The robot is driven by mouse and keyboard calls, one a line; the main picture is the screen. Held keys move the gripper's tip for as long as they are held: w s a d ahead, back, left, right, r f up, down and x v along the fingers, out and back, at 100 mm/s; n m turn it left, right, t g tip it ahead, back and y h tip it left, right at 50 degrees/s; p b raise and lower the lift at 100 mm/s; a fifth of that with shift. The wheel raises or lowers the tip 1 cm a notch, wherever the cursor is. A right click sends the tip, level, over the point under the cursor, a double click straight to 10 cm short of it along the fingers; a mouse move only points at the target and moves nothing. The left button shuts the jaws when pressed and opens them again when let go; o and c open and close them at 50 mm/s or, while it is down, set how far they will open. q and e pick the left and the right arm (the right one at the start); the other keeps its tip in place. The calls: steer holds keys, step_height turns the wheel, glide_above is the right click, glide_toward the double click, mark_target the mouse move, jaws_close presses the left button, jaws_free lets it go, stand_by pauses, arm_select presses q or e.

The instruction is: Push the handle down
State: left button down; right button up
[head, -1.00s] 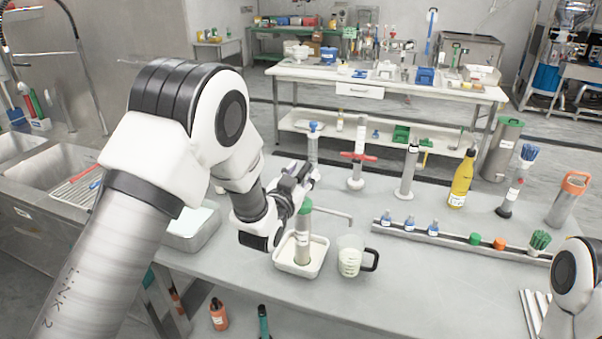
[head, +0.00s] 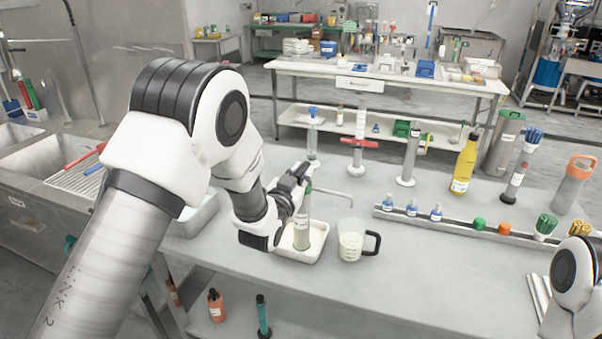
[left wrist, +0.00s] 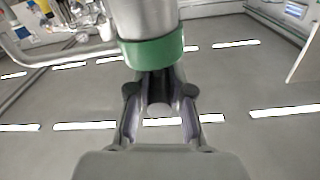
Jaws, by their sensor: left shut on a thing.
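A grey cylinder (head: 301,228) with a green collar, apparently the grinder, stands upright in a white tray (head: 285,254). Its thin bent metal handle (head: 335,192) sticks out to the right from near the top. My left gripper (head: 303,178) is at the top of the cylinder and partly hides it. In the left wrist view the green collar (left wrist: 152,52) lies right by the fingers of my left gripper (left wrist: 158,100). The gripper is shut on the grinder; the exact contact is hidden. Of my right arm, only a link shows at the right edge.
A glass jug (head: 350,243) with a black handle stands just right of the tray. A rack (head: 460,228) of small bottles and several cylinders line the table's back and right. A sink (head: 45,165) is at the left. The table front is clear.

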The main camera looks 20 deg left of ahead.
arm_select(q)
steer(key=c, duration=1.3)
jaws_free()
steer(key=shift+f, duration=0.25)
steer(key=shift+o, duration=1.2)
steer(key=shift+w+f, duration=0.1)
steer(key=shift+w, duration=0.05)
steer(key=shift+s, duration=0.4)
steer(key=s, duration=1.1)
steer(key=shift+a, duration=0.4)
steer(key=shift+s, duration=0.1)
